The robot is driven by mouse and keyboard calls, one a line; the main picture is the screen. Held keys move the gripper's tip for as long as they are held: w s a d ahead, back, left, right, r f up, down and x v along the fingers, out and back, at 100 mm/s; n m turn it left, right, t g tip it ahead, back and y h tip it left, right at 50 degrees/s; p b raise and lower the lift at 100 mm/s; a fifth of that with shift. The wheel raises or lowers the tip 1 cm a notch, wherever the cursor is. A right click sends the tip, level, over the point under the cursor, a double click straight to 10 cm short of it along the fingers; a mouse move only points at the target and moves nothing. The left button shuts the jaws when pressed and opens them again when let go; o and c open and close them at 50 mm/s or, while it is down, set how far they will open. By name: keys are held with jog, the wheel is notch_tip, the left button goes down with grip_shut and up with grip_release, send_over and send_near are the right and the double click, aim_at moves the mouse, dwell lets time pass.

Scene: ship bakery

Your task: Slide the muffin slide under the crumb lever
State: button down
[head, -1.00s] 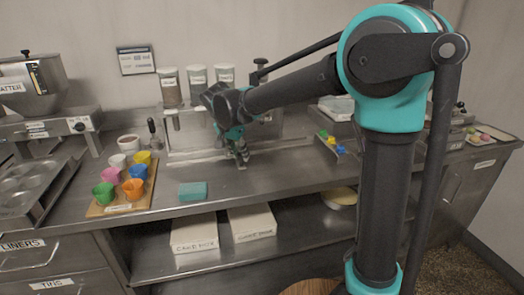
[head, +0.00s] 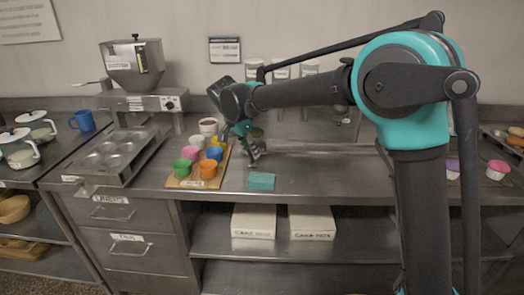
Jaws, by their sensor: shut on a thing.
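My gripper (head: 254,151) points down at the left end of the long metal rail (head: 320,150) on the counter. It is shut low on a small part there, which looks like the muffin slide, mostly hidden by the fingers. A small olive-brown round thing (head: 257,132) shows just behind the fingers. Canisters (head: 281,74) stand in a row above the rail, partly behind my arm. A small metal fitting (head: 341,117) shows below them, right of my gripper. I cannot tell which part is the crumb lever.
A wooden board with coloured cups (head: 207,183) is close left of my gripper. A teal sponge (head: 261,181) lies in front. The rail right of my gripper looks clear.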

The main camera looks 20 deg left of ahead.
jog(key=shift+s+a, duration=0.1)
jog(key=shift+a, duration=0.2)
jog(key=shift+a, duration=0.1)
jog(key=c, duration=1.2)
grip_release()
jog(key=shift+r, duration=0.1)
jog(key=v, duration=1.2)
